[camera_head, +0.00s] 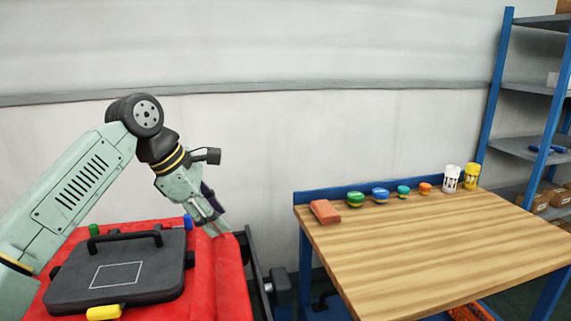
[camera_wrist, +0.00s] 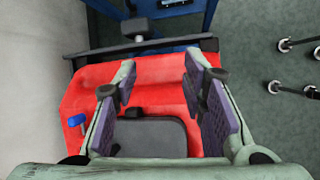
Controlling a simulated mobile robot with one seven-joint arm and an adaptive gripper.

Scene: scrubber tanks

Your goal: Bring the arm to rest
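My arm is bent above the red machine body (camera_head: 230,275) at the left of the head view. My gripper (camera_head: 217,224) points down at the right part of this red top. In the wrist view my gripper (camera_wrist: 160,80) is open, with its two purple-padded fingers wide apart and nothing between them but the red surface (camera_wrist: 150,72). A dark grey lid with a handle (camera_head: 120,272) lies on the red top, left of the gripper. Its edge shows below the fingers in the wrist view (camera_wrist: 150,135).
A wooden workbench (camera_head: 420,250) stands at the right, with an orange-red block (camera_head: 325,211), several small coloured pieces and white and yellow holders (camera_head: 450,178) along its back. A blue-framed shelf (camera_head: 530,147) stands at the far right. A blue knob (camera_wrist: 76,120) and a yellow latch (camera_head: 104,312) are by the lid.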

